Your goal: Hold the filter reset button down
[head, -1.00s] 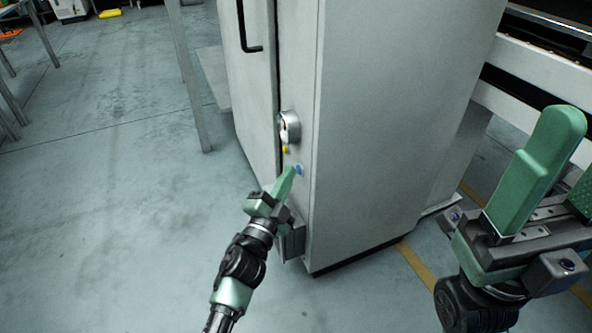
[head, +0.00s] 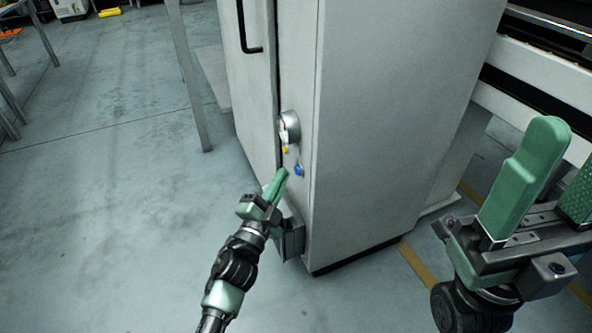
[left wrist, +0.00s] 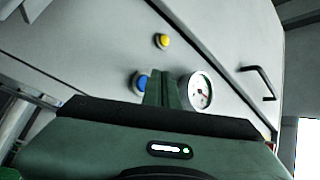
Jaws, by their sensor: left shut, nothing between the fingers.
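A blue button (head: 299,170) and a yellow button (head: 285,150) are on the narrow face of a pale grey cabinet (head: 370,130). No readable label shows which is the filter reset button. My left gripper (head: 282,175) is shut and empty, its tip just left of the blue button and apart from it in the head view. In the left wrist view the fingertips (left wrist: 161,86) stand between the blue button (left wrist: 141,80), partly hidden, and a round gauge (left wrist: 199,91); the yellow button (left wrist: 162,41) is above. My right gripper (head: 563,165) is open and empty at the right.
The gauge (head: 289,127) sits just above the buttons in the head view. A black door handle (head: 246,35) is higher up. A small grey box (head: 291,238) juts out low on the cabinet.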

